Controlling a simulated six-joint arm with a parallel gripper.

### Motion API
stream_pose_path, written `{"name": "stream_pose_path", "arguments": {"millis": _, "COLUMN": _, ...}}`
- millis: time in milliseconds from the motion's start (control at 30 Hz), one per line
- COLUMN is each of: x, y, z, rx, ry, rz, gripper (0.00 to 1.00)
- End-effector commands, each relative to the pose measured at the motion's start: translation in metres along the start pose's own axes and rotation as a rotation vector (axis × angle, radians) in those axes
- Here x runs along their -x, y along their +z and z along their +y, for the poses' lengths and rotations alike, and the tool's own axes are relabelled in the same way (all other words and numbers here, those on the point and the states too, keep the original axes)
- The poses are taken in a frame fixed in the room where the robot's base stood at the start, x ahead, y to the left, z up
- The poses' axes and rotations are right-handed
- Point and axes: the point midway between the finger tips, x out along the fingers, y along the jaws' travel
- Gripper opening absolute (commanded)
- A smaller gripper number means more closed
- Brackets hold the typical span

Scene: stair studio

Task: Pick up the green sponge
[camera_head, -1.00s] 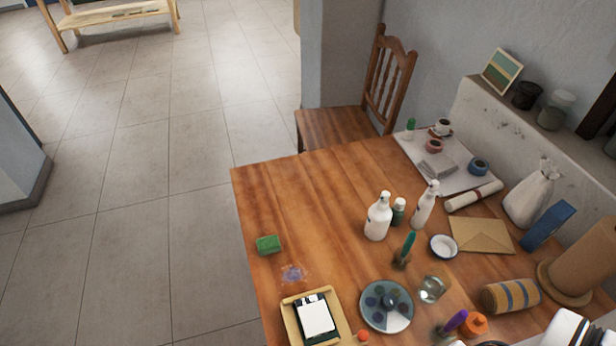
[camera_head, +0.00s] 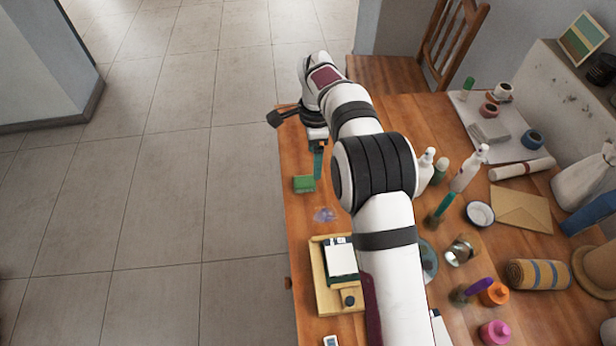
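The green sponge (camera_head: 304,184) is a small block lying flat on the wooden table (camera_head: 300,222), near its left edge. My arm reaches across the table from the bottom of the view. My gripper (camera_head: 317,150) is at its far end, just beyond and slightly right of the sponge. A narrow dark green part hangs below the wrist there, close to the sponge. The sponge looks free of the gripper. The fingertips are too small and partly covered to show whether they are open or shut.
A bluish smear (camera_head: 325,215) and a wooden tray (camera_head: 320,290) with a white pad lie nearer than the sponge. White bottles (camera_head: 467,168), a green-handled tool (camera_head: 444,206) and a white bowl (camera_head: 480,213) stand right of my arm. Open floor lies left of the table.

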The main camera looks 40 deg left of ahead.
Motion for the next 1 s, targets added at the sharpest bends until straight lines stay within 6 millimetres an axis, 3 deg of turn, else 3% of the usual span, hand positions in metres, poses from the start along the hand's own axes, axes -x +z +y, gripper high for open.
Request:
{"name": "stream_pose_path", "arguments": {"millis": 433, "x": -0.075, "y": 0.014, "z": 0.004, "rx": 0.0, "ry": 0.001, "rz": 0.0, "gripper": 0.85}}
{"name": "stream_pose_path", "arguments": {"millis": 700, "x": -0.082, "y": 0.014, "z": 0.003, "rx": 0.0, "ry": -0.002, "rz": 0.0, "gripper": 0.85}}
{"name": "stream_pose_path", "arguments": {"millis": 1000, "x": -0.082, "y": 0.014, "z": 0.003, "rx": 0.001, "ry": -0.002, "rz": 0.0, "gripper": 0.33}}
